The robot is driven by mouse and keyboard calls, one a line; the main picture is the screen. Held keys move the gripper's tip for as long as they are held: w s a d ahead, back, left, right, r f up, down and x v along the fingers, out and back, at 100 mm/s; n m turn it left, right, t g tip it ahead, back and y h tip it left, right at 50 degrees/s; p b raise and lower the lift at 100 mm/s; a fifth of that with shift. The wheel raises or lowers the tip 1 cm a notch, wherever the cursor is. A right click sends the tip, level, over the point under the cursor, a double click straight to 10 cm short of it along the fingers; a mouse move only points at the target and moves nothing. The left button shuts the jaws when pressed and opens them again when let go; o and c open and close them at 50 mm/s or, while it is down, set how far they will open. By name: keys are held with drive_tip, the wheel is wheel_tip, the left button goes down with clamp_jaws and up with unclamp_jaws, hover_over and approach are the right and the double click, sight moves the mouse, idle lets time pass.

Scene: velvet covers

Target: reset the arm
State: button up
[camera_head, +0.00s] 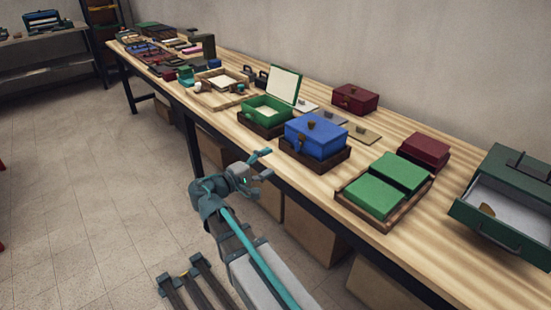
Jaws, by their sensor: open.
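My gripper (262,166) is in the middle of the head view, in front of the table's near edge. Its fingers are apart and nothing shows between them. The arm reaches up from the lower part of the view. The gripper appears clear of the boxes on the long wooden table (345,233), with the closed blue box (318,135) to its right and the open green box (265,110) behind it. Whether the fingertips overhang the table edge is hard to tell.
A brown tray holds two green blocks (374,195). A dark green case (512,190) with a white interior stands at the far right. Dark red boxes (355,98) sit at the back. Cardboard boxes (313,230) stand below the table. The tiled floor (90,190) at left is mostly clear.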

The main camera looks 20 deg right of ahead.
drive_tip(key=shift+s+a, duration=0.1)
drive_tip(key=shift+a, duration=0.2)
drive_tip(key=s+a+f+g+y+p, duration=0.15)
drive_tip(key=s+f+y, duration=0.25)
drive_tip(key=f, duration=0.7)
drive_tip(key=s+a+f+g+y+p, duration=0.1)
drive_tip(key=s+f+g+y, duration=0.2)
drive_tip(key=f, duration=0.8)
drive_tip(key=s+a+f+g+y+p, duration=0.15)
drive_tip(key=s+f+y, duration=0.35)
drive_tip(key=f, duration=0.6)
drive_tip(key=s+a+f+m+g+y+p, duration=0.1)
drive_tip(key=s+f+g+p, duration=0.1)
drive_tip(key=s, duration=0.8)
drive_tip(key=s+a+f+m+g+y+p, duration=0.1)
drive_tip(key=s+f, duration=0.4)
drive_tip(key=s, duration=0.6)
drive_tip(key=s+a+f+m+g+y+p, duration=0.2)
drive_tip(key=s+f+g+y+p, duration=0.1)
drive_tip(key=s, duration=0.7)
drive_tip(key=shift+s+f+m+p, duration=0.3)
drive_tip(key=shift+f+m+p, duration=0.15)
drive_tip(key=shift+p, duration=0.35)
